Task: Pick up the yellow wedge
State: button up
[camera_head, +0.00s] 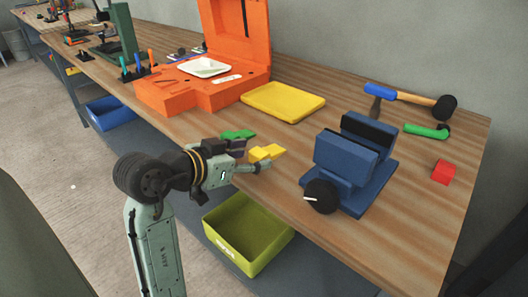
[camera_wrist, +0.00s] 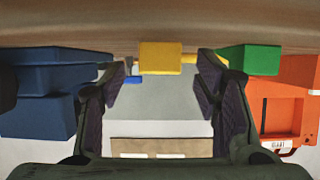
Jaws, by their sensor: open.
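The yellow wedge (camera_head: 268,151) lies near the table's front edge, just beyond my gripper (camera_head: 251,157). In the wrist view, the yellow wedge (camera_wrist: 160,57) is centred in the gap ahead of my gripper (camera_wrist: 162,78). The two fingers are apart, with nothing held between them. One finger partly hides the near end of the wedge in the head view, and I cannot tell whether the tips touch it. A green wedge (camera_head: 236,134) lies just left of and behind it; it also shows at the right in the wrist view (camera_wrist: 250,60).
A blue vise (camera_head: 345,153) with a black knob stands right of the wedge. A hammer (camera_head: 412,97), a green tool (camera_head: 427,130) and a red cube (camera_head: 444,172) lie right. An olive bin (camera_head: 247,237) is below the edge.

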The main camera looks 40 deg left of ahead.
jog(key=shift+w+f, duration=0.1)
jog(key=shift+w, duration=0.1)
jog(key=shift+c, duration=0.4)
jog(key=c, duration=1.2)
jog(key=shift+o, duration=0.2)
jog(key=shift+r, duration=0.55)
jog(key=shift+s+a+r+b, duration=0.1)
jog(key=shift+s+r+b, duration=0.15)
jog(key=shift+r, duration=0.35)
jog(key=shift+s+a+r+b, duration=0.1)
jog(key=shift+s+r+b, duration=0.15)
jog(key=shift+r, duration=0.35)
jog(key=s+a+b, duration=0.1)
jog(key=s+a, duration=0.1)
jog(key=s, duration=0.5)
jog(key=s+a+r+b, duration=0.1)
jog(key=s+a, duration=0.1)
jog(key=s, duration=0.5)
jog(key=shift+s+a+r, duration=0.15)
jog(key=shift+r, duration=0.1)
